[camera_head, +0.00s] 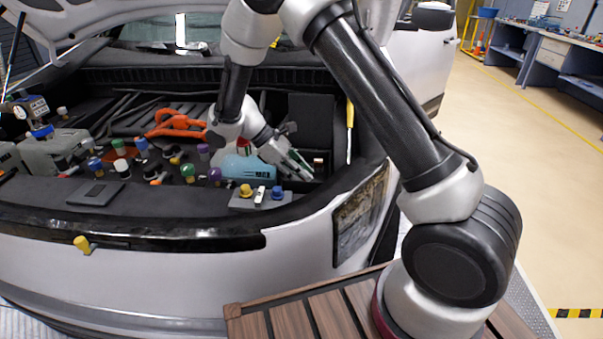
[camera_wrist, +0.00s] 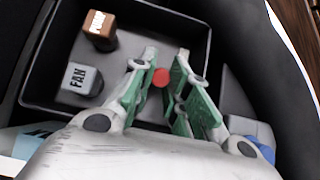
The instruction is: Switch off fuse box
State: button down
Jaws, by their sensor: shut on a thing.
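The fuse box (camera_wrist: 200,32) is an open black box in the wrist view. Inside it stand a brown block with a white label (camera_wrist: 99,28) and a grey block marked FAN (camera_wrist: 80,82). My gripper (camera_wrist: 167,62) has green-padded fingers reaching into the box, to the right of these blocks. It is shut on a small red-topped piece (camera_wrist: 160,78) between the fingers. What lies under the red top is hidden. In the head view my gripper (camera_head: 303,167) points down to the right inside the car's engine bay; the red piece cannot be made out there.
Several coloured caps, orange pliers (camera_head: 178,124) and a light blue container (camera_head: 247,169) crowd the bay left of my gripper. A black panel (camera_head: 311,120) stands behind it, with a yellow-handled tool (camera_head: 350,115) at right. The bay's front edge (camera_head: 130,238) is close.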

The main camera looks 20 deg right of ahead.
dwell(0.3)
jog(key=c, duration=1.7)
grip_release()
jog(key=shift+o, duration=0.2)
jog(key=shift+a, duration=0.1)
jog(key=v, duration=1.2)
